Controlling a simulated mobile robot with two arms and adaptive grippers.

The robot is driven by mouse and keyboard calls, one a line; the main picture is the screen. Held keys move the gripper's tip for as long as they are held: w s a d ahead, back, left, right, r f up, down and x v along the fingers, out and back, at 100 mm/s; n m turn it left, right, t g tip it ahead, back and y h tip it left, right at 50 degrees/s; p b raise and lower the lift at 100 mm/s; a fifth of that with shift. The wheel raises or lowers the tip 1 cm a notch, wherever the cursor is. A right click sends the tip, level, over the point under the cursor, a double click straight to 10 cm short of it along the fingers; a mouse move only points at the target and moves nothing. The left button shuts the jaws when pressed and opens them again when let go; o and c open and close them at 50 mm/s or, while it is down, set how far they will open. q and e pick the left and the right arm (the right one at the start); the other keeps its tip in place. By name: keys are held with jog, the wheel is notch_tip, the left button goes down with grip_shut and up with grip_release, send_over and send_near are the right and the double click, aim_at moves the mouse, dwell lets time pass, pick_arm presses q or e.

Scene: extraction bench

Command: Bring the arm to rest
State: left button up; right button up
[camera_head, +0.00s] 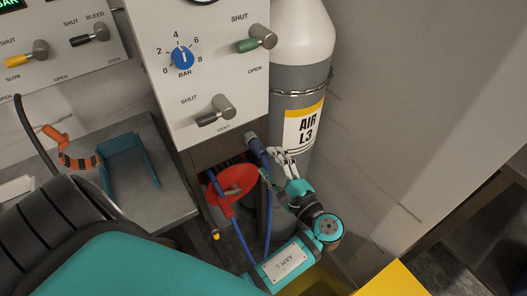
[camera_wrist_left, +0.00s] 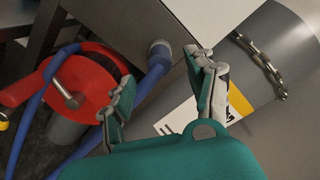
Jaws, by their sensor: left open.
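My left arm, marked ARM L (camera_head: 284,263), reaches up from the bottom of the head view. Its teal and grey left gripper (camera_head: 275,168) is in front of the lower part of the grey AIR L3 cylinder (camera_head: 305,127). The gripper is open. In the left wrist view its two fingers (camera_wrist_left: 165,85) stand apart with nothing held between them. The grey-blue end of a blue hose (camera_wrist_left: 160,50) shows beyond the gap, and in the head view it is just left of the fingers (camera_head: 255,144). My right gripper is not in view.
A red hose reel (camera_head: 238,181) hangs left of the gripper, under the valve panel (camera_head: 213,75). A chain (camera_wrist_left: 262,62) goes round the cylinder. A grey bench (camera_head: 165,205) on the left carries a teal holder (camera_head: 125,158) and an orange-black tool (camera_head: 75,160). The wall is at right.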

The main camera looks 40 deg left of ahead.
pick_arm(q)
jog(key=shift+v, duration=0.85)
notch_tip(320, 180, down, 18)
jog(key=d+m+h, duration=0.1)
jog(key=m+h, duration=0.2)
jog(key=h, duration=0.3)
jog(key=s+d+f+g+h, duration=0.15)
jog(key=s+f, duration=0.25)
jog(key=f, duration=0.4)
jog(key=s+f+h, duration=0.3)
jog(key=s+f, duration=0.1)
jog(key=f, duration=0.4)
jog(key=s+f+n+g+h, duration=0.1)
jog(key=s+f+n+h, duration=0.1)
jog(key=s+f, duration=0.3)
jog(key=s+a+f+n+g+h, duration=0.1)
jog(key=s+f+n, duration=0.4)
jog(key=s, duration=0.8)
jog(key=s+a+f+n+g+h, duration=0.1)
jog(key=s+f+n+g+h, duration=0.1)
jog(key=s+f, duration=0.5)
jog(key=s+n+h, duration=0.1)
jog(key=s+n, duration=0.1)
jog(key=shift+s, duration=0.4)
jog(key=shift+f+g, duration=0.15)
jog(key=shift+g, duration=0.1)
